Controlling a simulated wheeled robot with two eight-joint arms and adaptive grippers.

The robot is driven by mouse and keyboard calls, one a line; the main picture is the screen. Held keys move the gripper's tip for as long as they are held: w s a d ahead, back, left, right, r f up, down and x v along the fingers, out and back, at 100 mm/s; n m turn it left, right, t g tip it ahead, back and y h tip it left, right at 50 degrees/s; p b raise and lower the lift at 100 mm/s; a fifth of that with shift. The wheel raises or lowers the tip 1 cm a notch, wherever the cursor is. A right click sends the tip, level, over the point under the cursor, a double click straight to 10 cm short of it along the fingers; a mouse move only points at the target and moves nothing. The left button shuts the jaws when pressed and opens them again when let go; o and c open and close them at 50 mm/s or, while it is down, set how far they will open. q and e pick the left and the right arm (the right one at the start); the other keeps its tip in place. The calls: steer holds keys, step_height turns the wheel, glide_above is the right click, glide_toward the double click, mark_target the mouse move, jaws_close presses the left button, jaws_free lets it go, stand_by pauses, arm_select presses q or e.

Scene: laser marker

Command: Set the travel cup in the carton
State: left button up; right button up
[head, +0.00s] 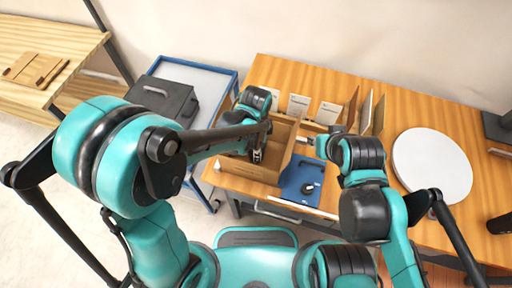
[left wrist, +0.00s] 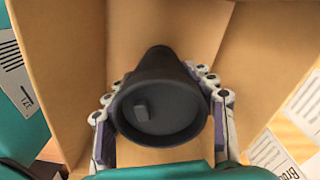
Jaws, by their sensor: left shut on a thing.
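The travel cup (left wrist: 158,112) is dark grey and round, with its lidded end facing the left wrist camera. My left gripper (left wrist: 163,130) is shut on it, with a finger on each side. The brown cardboard carton (head: 290,135) stands open on the wooden table. In the left wrist view, the carton's walls (left wrist: 65,60) rise around the cup. In the head view my left gripper (head: 257,154) is inside the carton's opening, and the arm mostly hides the cup. My right gripper (head: 312,140) is by the carton's right side; its fingers are too small to read.
A blue tray (head: 292,190) with a black-knobbed item lies right of the carton. Cards (head: 298,105) and upright panels (head: 367,112) stand behind it. A white disc (head: 432,165) is further right. A dark box (head: 160,97) sits on a blue cart at left.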

arm_select(q)
steer(key=shift+f, duration=0.2)
steer(key=o, duration=0.8)
steer(key=shift+r, duration=0.15)
steer(key=shift+r, duration=0.25)
step_height(320, 180, up, 12)
steer(key=p, duration=0.3)
steer(key=shift+f+p, duration=0.15)
steer(key=shift+p, duration=0.15)
steer(key=shift+s+f, duration=0.1)
steer(key=shift+s, duration=0.05)
